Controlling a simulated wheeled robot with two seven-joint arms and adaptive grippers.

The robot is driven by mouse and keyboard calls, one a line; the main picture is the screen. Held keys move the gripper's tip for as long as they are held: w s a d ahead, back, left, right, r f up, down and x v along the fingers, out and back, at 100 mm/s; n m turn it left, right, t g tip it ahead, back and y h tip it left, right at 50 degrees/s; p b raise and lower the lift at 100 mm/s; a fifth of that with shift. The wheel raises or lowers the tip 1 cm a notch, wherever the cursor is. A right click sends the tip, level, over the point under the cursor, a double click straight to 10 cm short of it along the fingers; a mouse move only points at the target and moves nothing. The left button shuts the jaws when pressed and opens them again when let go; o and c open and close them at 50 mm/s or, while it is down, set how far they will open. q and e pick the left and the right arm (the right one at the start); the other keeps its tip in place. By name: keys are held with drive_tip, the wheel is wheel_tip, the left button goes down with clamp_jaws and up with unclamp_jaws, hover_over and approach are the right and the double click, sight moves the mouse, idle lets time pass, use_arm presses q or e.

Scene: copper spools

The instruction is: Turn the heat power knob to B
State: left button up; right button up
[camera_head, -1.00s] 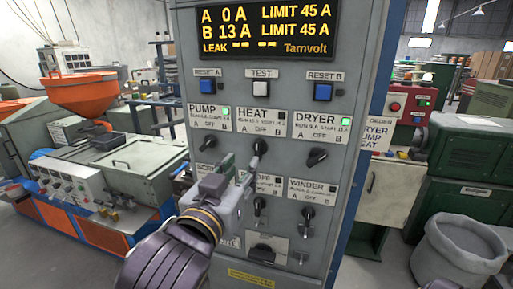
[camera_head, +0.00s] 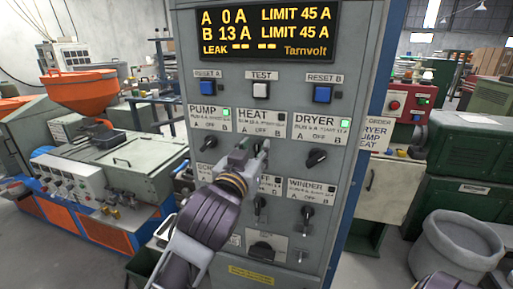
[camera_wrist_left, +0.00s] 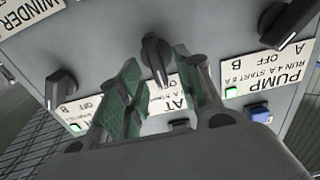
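The heat knob (camera_wrist_left: 155,58) is a dark knob under the HEAT label (camera_head: 261,121) on the grey panel. It shows partly behind my left gripper in the head view. My left gripper (camera_head: 255,150) is in front of it. In the upside-down left wrist view, the open fingers (camera_wrist_left: 157,72) stand either side of the knob, with gaps; I cannot tell whether they touch it. The HEAT lamp (camera_head: 282,116) is dark. The display (camera_head: 266,32) reads A 0 A, B 13 A, limits 45 A.
The pump knob (camera_head: 207,143) is left and the dryer knob (camera_head: 317,158) right, both with green lamps. The winder knob (camera_head: 307,213) and other knobs sit below. Blue buttons (camera_head: 322,94) and a white test button (camera_head: 261,91) are above.

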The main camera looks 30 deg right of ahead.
use_arm(q)
drive_tip(key=shift+x, duration=0.85)
drive_tip(key=shift+c, duration=0.4)
clamp_jaws()
